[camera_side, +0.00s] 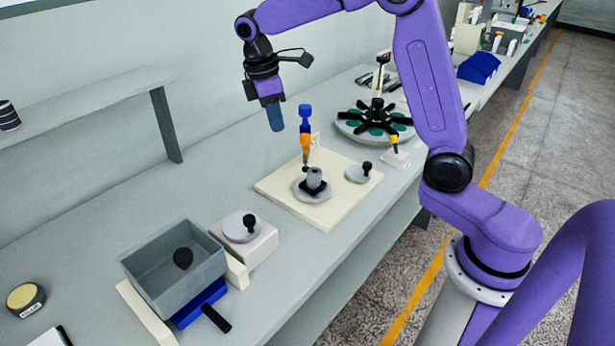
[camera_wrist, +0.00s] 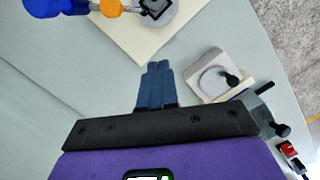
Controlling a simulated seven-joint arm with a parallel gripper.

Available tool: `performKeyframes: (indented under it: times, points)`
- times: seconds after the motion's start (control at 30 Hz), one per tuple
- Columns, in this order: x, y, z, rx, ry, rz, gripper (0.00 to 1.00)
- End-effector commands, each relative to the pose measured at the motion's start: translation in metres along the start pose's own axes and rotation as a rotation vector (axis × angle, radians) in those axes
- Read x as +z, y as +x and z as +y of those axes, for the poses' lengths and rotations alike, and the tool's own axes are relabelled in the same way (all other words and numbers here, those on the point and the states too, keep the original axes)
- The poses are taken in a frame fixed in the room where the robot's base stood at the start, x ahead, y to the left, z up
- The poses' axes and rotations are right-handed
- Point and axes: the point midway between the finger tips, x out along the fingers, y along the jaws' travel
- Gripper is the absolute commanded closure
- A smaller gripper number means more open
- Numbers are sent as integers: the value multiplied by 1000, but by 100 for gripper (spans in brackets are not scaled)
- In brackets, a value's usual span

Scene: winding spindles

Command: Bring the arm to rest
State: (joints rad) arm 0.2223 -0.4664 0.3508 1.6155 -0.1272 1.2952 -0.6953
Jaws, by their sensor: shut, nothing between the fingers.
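My gripper (camera_side: 274,118) hangs above the bench in the side view, pointing down, its blue fingers together with nothing between them. It is well above the bench, up and to the left of the cream board (camera_side: 270,188). In the wrist view my gripper (camera_wrist: 158,66) also shows with its fingers closed side by side. A grey disc with a dark square holder (camera_side: 312,187) sits on the board. A blue and orange tool (camera_side: 305,138) stands behind that holder. A smaller disc with a black knob (camera_side: 359,173) lies at the board's right side.
A grey bin (camera_side: 150,280) holding a black knob stands at front left, above a blue part (camera_side: 197,302). Beside it is a pale block (camera_side: 262,245) with a knobbed disc. A round black-armed turntable (camera_side: 350,128) stands farther back. A shelf (camera_side: 75,105) runs along the wall.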

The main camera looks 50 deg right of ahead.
Motion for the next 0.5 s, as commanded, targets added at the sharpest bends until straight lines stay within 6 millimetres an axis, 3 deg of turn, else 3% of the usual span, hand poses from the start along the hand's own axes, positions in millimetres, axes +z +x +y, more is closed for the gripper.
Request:
performKeyframes:
  times: [0.23, 0.5]
  points:
    - [5, -2, -70, 24, -33, 49, 100]
    - [31, 7, -143, 32, -60, 100, 100]
